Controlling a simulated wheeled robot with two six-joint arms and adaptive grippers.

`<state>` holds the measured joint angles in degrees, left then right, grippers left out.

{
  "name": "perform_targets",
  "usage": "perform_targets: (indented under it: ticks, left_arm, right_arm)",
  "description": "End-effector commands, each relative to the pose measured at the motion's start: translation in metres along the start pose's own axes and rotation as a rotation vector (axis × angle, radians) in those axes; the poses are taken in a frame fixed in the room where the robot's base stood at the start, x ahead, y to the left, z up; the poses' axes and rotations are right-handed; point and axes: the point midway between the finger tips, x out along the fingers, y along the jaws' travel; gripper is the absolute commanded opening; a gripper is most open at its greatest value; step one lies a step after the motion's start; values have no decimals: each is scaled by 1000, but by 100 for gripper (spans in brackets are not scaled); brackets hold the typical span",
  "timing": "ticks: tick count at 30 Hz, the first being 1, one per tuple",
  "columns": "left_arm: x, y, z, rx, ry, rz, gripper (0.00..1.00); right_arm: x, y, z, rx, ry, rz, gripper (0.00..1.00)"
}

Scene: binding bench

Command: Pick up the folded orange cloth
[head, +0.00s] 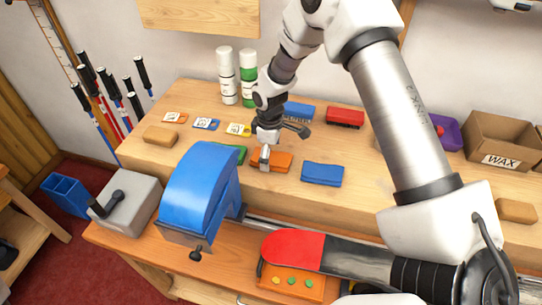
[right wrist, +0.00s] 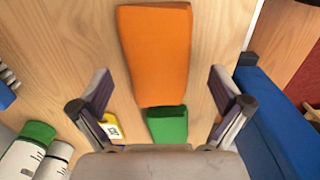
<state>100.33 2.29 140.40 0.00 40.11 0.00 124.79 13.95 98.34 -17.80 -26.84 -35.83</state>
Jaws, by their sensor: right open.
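The folded orange cloth (head: 280,164) lies flat on the wooden bench, just left of a folded blue cloth (head: 322,174). In the right wrist view the orange cloth (right wrist: 155,52) is a long block ahead of the fingers. My right gripper (head: 277,145) is over the orange cloth in the head view, with one finger in front of part of it. In the right wrist view my right gripper (right wrist: 159,75) is open, its fingers apart on either side of the cloth's line, with nothing between them gripped. My left gripper is not in view.
A green cloth (right wrist: 167,126) lies close by the orange one. A big blue curved fixture (head: 200,190) stands at the bench front. Two bottles (head: 227,78) (head: 248,80), a red block (head: 345,118) and a cardboard wax box (head: 500,140) stand farther back.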

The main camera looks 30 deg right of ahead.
Motion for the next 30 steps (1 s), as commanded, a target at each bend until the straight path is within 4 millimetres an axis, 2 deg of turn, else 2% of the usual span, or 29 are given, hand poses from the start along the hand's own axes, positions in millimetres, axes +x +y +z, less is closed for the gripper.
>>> perform_targets:
  ticks: [3, 8, 11, 13, 14, 25, 30]
  left_arm:
    - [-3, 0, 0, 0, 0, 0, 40]
    - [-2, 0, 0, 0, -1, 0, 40]
    - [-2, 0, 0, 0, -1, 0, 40]
    - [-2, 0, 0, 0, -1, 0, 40]
    - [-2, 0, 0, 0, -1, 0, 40]
    - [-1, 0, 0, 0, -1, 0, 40]
    - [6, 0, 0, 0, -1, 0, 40]
  right_arm:
    - [10, 0, 0, 0, 0, 0, 100]
    - [10, 0, 0, 0, 1, 1, 100]
    - [10, 0, 0, 0, 1, 1, 68]
    - [10, 0, 0, 0, 1, 1, 43]
    - [10, 0, 0, 0, 1, 1, 41]
    - [10, 0, 0, 0, 0, 0, 41]
    - [0, 0, 0, 0, 2, 1, 41]
